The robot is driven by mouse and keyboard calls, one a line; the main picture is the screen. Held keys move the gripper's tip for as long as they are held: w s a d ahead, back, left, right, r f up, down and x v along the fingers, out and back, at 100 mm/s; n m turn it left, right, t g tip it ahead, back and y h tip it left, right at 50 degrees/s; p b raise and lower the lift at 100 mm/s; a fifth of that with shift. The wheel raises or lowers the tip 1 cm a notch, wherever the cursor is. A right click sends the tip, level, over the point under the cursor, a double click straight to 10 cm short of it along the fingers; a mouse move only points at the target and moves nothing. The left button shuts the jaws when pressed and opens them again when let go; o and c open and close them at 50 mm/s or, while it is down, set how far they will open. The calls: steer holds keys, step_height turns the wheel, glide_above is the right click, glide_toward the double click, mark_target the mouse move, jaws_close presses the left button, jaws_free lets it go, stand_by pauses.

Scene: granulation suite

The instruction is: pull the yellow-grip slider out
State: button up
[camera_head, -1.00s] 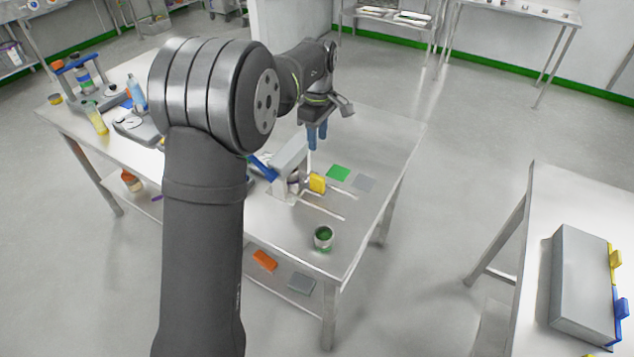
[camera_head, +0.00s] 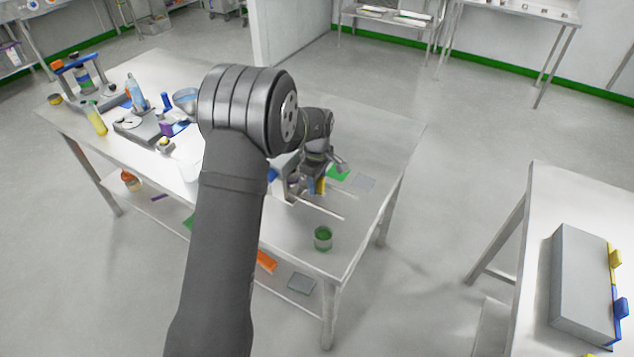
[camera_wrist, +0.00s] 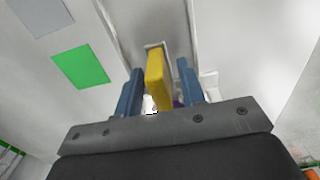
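The yellow grip (camera_wrist: 157,80) of the slider stands between the two blue fingers of my gripper (camera_wrist: 160,88) in the wrist view. A gap shows on both sides of the grip, so the fingers are open around it and not pressed on it. In the head view my gripper (camera_head: 317,185) is low over the table, and the yellow grip (camera_head: 322,186) shows only in part beside a finger. The grey slider housing (camera_head: 284,185) is mostly hidden behind my arm.
A green-filled cup (camera_head: 323,239) stands near the front edge. A grey box with yellow and blue tabs (camera_head: 583,287) sits on another table at right.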

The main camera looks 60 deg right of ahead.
steer(key=shift+f, duration=0.15)
steer(key=shift+c, duration=0.3)
jaws_close()
steer(key=s, duration=1.2)
steer(key=shift+s, duration=0.25)
steer(key=shift+c, duration=0.2)
jaws_free()
steer(key=shift+s, duration=0.15)
steer(key=shift+o, duration=0.5)
step_height(320, 180, up, 18)
steer(key=shift+f, duration=0.25)
